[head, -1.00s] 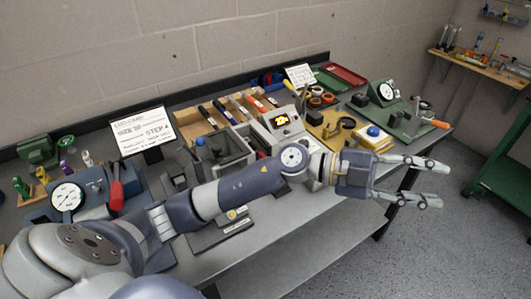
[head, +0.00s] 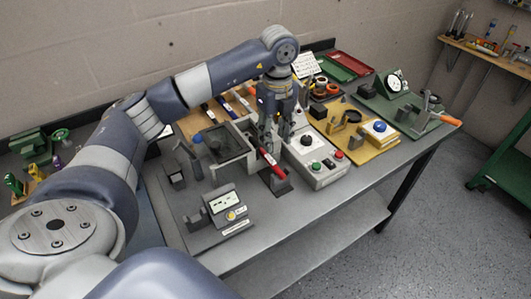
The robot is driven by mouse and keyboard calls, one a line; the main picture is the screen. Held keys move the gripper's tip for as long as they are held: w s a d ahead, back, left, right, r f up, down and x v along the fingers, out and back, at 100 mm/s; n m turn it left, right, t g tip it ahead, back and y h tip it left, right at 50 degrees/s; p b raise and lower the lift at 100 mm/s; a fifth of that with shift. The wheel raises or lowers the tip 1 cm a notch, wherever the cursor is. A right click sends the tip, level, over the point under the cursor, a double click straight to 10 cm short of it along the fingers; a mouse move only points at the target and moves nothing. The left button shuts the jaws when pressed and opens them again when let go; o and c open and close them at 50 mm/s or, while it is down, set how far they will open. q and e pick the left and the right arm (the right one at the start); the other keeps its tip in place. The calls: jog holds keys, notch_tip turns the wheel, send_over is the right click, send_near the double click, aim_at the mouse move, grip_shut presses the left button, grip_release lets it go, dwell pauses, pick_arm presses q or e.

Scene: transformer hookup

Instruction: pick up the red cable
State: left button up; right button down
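A red cable piece (head: 273,164) with a pale band at its upper end lies tilted just below my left gripper, near a small dark block at the front of the bench. My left gripper (head: 269,139) points straight down, with its fingers at the upper end of the red piece. The fingers hide part of that end, so I cannot tell whether they grip it or are only close to it. My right gripper is not in view.
A grey open box (head: 222,160) stands left of the gripper, and a control box with buttons (head: 318,163) stands right. A yellow board (head: 372,145) is farther right. Several labelled cables lie on the wooden rack behind.

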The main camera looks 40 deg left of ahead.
aim_at(273, 162)
pick_arm(q)
notch_tip(273, 162, down, 3)
jog(key=shift+f+p, duration=0.1)
jog(key=shift+p, duration=0.2)
jog(key=f+p, duration=0.1)
jog(key=f, duration=0.1)
jog(key=f+p, duration=0.1)
jog(key=f, duration=0.1)
jog(key=shift+s, duration=0.4)
jog(key=shift+w+f, duration=0.1)
jog(key=shift+f, duration=0.6)
grip_shut()
